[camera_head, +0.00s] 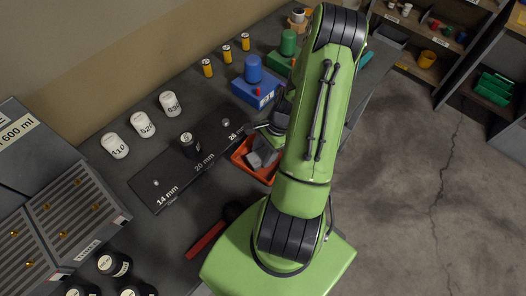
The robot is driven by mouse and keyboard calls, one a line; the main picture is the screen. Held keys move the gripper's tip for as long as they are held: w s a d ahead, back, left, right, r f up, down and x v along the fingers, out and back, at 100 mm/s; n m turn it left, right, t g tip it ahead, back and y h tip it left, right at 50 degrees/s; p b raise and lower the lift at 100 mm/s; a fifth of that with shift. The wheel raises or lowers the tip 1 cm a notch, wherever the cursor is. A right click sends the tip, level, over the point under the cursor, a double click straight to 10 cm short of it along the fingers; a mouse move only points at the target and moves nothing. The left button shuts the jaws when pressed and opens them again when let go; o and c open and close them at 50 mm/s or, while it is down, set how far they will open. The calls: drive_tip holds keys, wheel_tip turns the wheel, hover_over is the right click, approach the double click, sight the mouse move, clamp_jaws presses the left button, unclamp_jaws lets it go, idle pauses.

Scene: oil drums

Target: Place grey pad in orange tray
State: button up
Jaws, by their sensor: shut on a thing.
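The orange tray (239,158) sits on the dark bench, left of my green arm, which hides its right side. A grey pad (264,150) shows tilted within the tray's outline, at its right part. I cannot tell whether it touches the tray floor. My gripper (271,131) is mostly hidden by my arm; it is shut on the grey pad at the tray's far side.
A dark strip marked in millimetres (175,183) with a black cylinder (189,145) lies left of the tray. Blue (256,90) and green (281,63) blocks stand behind. White labelled jars (142,124) stand further left. A red-handled tool (207,240) lies in front.

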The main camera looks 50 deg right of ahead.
drive_tip(key=shift+f, duration=0.2)
drive_tip(key=o, duration=1.1)
drive_tip(key=shift+r, duration=0.1)
